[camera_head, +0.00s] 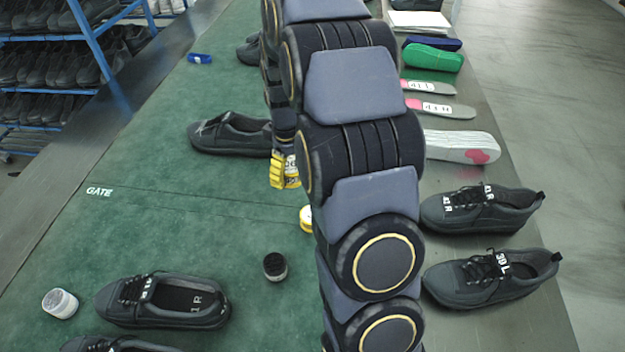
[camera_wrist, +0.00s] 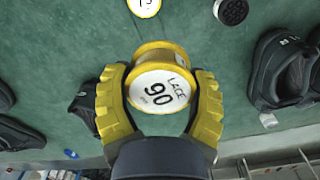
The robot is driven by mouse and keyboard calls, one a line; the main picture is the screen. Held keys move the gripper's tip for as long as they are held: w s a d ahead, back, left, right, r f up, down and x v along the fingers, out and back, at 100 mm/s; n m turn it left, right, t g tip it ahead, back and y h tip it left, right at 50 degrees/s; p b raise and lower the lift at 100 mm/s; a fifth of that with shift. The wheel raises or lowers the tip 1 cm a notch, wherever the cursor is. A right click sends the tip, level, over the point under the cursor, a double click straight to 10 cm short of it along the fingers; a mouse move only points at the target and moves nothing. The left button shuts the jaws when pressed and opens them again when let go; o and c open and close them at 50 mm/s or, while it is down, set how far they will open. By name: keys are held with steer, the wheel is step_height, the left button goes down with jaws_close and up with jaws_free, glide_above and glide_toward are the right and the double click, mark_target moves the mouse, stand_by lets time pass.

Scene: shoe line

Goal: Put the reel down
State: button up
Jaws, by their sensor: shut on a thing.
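My gripper (camera_wrist: 160,76) has yellow ridged fingers closed on both sides of a yellow reel (camera_wrist: 162,92) with a white face marked "LACE 90 cm". In the head view my gripper (camera_head: 278,172) is mostly behind my arm, and only a bit of the yellow shows. I cannot tell whether the held reel touches the green table (camera_head: 150,225) or is just above it. A second yellow reel with a white label (camera_wrist: 144,6) stands apart on the table; it also shows beside my arm in the head view (camera_head: 306,218).
A dark shoe (camera_head: 232,134) lies left of my gripper. A black round container (camera_head: 275,266), a white jar (camera_head: 60,303) and another shoe (camera_head: 163,301) are nearer. Shoes (camera_head: 485,208) and insoles (camera_head: 460,147) line the right edge. Green surface around the GATE line is clear.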

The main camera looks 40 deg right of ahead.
steer(key=s+d+m, duration=0.2)
steer(key=s+d, duration=0.2)
steer(key=d, duration=0.2)
steer(key=w+d+f, duration=0.2)
steer(key=w+f, duration=0.2)
steer(key=w+d+f, duration=0.3)
steer(key=f, duration=0.2)
steer(key=w+d+f, duration=0.2)
steer(key=w+f, duration=0.2)
steer(key=f, duration=0.1)
steer(key=shift+w+d+f, duration=0.2)
steer(key=shift+w, duration=0.15)
steer(key=shift+w+d+f, duration=0.15)
steer(key=shift+w+f, duration=0.05)
steer(key=shift+f, duration=0.15)
step_height(320, 180, down, 3)
steer(key=shift+f, duration=0.1)
